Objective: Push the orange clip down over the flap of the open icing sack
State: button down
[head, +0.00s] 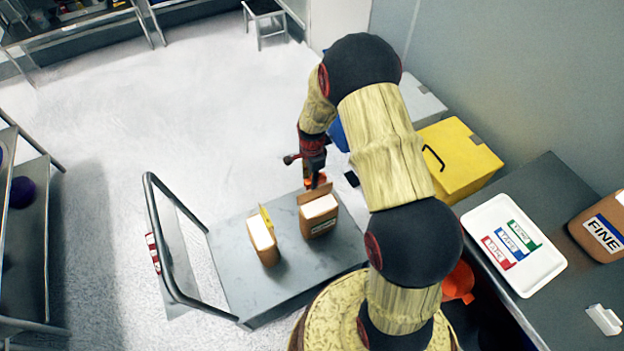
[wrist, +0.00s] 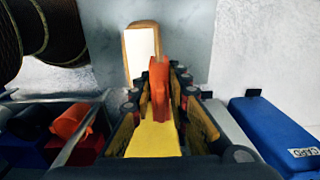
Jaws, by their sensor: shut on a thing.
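My gripper (head: 314,181) is shut on the orange clip (wrist: 158,92) and points down above the cart, at the right-hand sack (head: 319,217). This sack is brown with a white top, and its brown flap stands up at the back edge. The clip shows as a small orange patch just above the flap in the head view; I cannot tell whether they touch. The wrist view shows the clip upright between the fingers and a white-topped brown sack (wrist: 141,50) beyond it. The sack's label is too small to read.
A second sack (head: 262,238) with a yellow strip on top stands just left on the grey cart (head: 230,270). The cart's handle (head: 160,235) rises at left. A yellow box (head: 455,160) and a bench with a white tray (head: 535,270) are at right.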

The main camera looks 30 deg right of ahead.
jog(key=shift+f+b, duration=0.9)
jog(key=shift+f, duration=0.5)
jog(key=shift+s+f+b, duration=0.15)
jog(key=shift+f+b, duration=0.25)
jog(key=shift+f, duration=0.35)
jog(key=shift+s+f+b, duration=0.1)
jog(key=shift+f+b, duration=0.25)
jog(key=shift+f, duration=0.35)
jog(key=c, duration=2.1)
grip_release()
jog(key=shift+f, duration=0.1)
jog(key=o, duration=0.4)
jog(key=shift+w+r, duration=0.2)
jog(key=shift+w, duration=0.05)
jog(key=shift+o, duration=0.2)
jog(key=shift+r, duration=0.1)
notch_tip(320, 180, up, 12)
jog(key=shift+f, duration=0.1)
